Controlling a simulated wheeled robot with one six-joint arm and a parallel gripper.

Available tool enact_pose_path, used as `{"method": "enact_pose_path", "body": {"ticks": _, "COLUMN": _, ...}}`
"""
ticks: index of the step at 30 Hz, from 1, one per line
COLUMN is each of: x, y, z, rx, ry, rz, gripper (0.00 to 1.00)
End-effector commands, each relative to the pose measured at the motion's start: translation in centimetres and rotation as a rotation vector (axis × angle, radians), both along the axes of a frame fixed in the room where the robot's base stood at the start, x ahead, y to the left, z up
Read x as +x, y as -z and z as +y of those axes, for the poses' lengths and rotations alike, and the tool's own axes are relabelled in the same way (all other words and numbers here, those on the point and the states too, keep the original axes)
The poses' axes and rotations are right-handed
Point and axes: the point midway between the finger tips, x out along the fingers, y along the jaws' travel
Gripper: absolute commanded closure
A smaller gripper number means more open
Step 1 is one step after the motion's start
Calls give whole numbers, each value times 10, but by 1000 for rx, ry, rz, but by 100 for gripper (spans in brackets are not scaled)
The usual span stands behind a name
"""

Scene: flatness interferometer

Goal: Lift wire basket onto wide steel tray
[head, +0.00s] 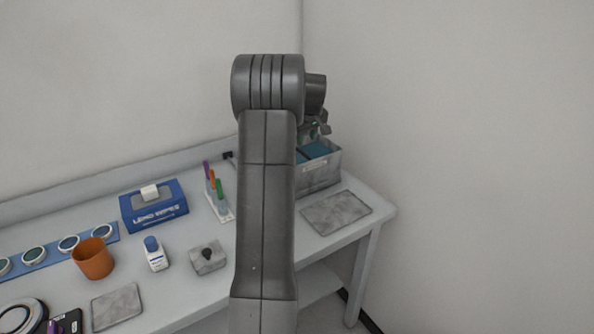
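A grey, box-shaped basket (322,177) with blue-teal items inside and a small label on its front stands at the back right of the bench. Its left part is hidden behind my arm. I take it for the wire basket, though no wire mesh can be made out. A flat grey plate (336,213), likely the wide steel tray, lies bare just in front of it, near the bench's right end. My gripper (319,129) is above the basket's back part, mostly hidden behind my arm. Its fingers are too small and covered to read.
A smaller grey plate (117,306), a grey block with a dark knob (208,257), a white bottle (155,254), an orange cup (93,258), a blue wipes box (154,206) and a rack of coloured tubes (217,198) stand left of my arm. Walls close off the back.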

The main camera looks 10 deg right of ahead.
Motion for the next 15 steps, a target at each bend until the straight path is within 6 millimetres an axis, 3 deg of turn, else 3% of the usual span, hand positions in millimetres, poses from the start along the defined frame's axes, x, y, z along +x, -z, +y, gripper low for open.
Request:
{"method": "enact_pose_path", "body": {"ticks": 6, "x": 18, "y": 39, "z": -1, "rx": 1, "ry": 0, "rz": 3, "gripper": 64}}
{"method": "enact_pose_path", "body": {"ticks": 15, "x": 27, "y": 59, "z": -2, "rx": 1, "ry": 1, "rz": 3, "gripper": 64}}
